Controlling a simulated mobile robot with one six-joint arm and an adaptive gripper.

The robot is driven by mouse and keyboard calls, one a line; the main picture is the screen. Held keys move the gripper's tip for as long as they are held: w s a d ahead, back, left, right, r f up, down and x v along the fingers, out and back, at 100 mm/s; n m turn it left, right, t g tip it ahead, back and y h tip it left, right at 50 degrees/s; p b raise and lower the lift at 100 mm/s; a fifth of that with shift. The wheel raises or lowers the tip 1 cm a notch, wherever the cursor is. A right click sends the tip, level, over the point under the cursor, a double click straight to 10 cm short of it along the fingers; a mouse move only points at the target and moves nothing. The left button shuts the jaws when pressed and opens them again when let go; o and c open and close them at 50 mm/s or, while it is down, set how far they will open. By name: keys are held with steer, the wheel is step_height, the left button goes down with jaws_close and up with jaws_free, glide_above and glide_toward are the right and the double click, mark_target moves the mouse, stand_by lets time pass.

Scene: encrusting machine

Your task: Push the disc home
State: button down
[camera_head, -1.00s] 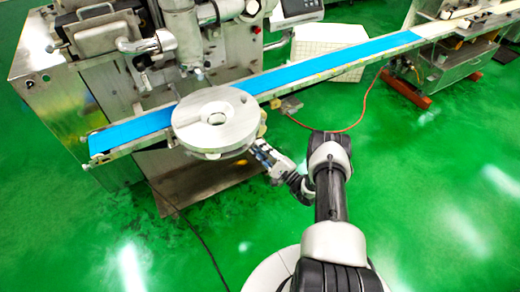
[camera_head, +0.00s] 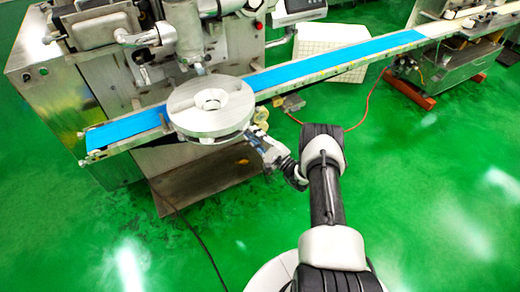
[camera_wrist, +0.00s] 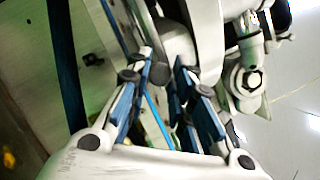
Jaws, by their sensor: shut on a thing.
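The disc (camera_head: 187,97) is a thick, pale metal round with a stepped hole in its middle. In the head view it sits over the blue belt at the front of the encrusting machine (camera_head: 55,110). My gripper (camera_head: 254,136) is at the disc's near right edge, low beside its rim. In the wrist view the disc's curved pale side (camera_wrist: 208,45) rises just beyond my fingers. My gripper (camera_wrist: 162,75) is shut on a pale part with a dark round end between the fingertips. It seems to belong to the disc, but I cannot tell where it joins.
The blue conveyor belt (camera_head: 330,62) runs from lower left to upper right past the disc. A nozzle column of the machine stands just behind the disc. A white crate (camera_head: 330,45) stands behind the belt. A red cable (camera_head: 368,100) lies on the open green floor.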

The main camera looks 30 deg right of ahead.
steer(key=w+b, duration=0.1)
steer(key=w, duration=0.1)
steer(key=shift+w+f+b, duration=0.2)
steer(key=shift+w+b, duration=0.15)
steer(key=shift+w, duration=0.05)
steer(key=shift+w+r, duration=0.2)
steer(key=shift+w, duration=0.35)
steer(key=c, duration=1.4)
jaws_free()
steer(key=shift+s, duration=0.1)
